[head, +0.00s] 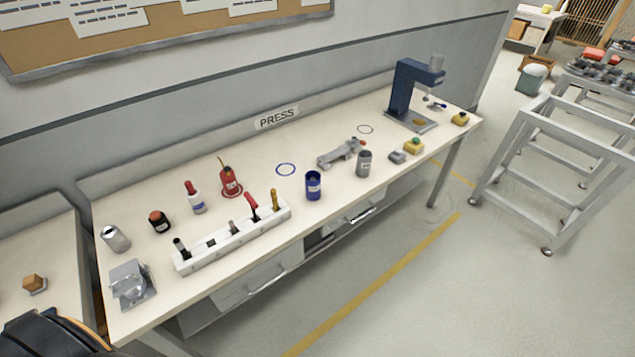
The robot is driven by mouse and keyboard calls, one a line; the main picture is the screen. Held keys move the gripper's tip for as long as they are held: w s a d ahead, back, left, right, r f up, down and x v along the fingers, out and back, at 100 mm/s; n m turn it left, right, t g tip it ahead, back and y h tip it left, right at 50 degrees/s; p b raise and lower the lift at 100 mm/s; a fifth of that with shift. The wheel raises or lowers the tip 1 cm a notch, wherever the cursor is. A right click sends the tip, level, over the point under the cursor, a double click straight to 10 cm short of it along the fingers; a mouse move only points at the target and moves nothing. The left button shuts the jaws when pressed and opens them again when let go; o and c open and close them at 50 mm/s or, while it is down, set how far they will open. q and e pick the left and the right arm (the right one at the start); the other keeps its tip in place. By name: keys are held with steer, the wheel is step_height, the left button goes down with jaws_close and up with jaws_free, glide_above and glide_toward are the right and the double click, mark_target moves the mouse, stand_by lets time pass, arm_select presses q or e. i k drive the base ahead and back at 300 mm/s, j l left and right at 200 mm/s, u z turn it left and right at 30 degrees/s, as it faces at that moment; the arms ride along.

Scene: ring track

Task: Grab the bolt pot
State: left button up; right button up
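Two small open-topped pots stand upright near the front edge of the workbench (330,210). One is a dark blue pot (313,186) with a pale label. The other is a grey pot (364,164), to its right and farther along the bench. The labels are too small to read, so I cannot tell which is the bolt pot. Neither of my grippers is in view. A dark rounded part at the bottom left corner seems to be mine, far from both pots.
A white tool rack (232,238) stands left of the blue pot. A grey metal fixture (340,153) lies behind the pots, and a blue press (406,92) is at the far end. Empty rings (286,169) mark the bench. The floor in front is clear; a metal frame (550,150) stands right.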

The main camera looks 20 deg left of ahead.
mark_target(312, 189)
steer(key=u, duration=0.35)
steer(key=i+l+u, duration=0.15)
steer(key=u, duration=0.25)
steer(key=i+l+u, duration=0.1)
steer(key=u, duration=0.35)
steer(key=l+u, duration=0.25)
steer(key=u, duration=0.15)
steer(key=i+l+u, duration=0.1)
steer(key=l+u, duration=0.15)
steer(key=u, duration=0.15)
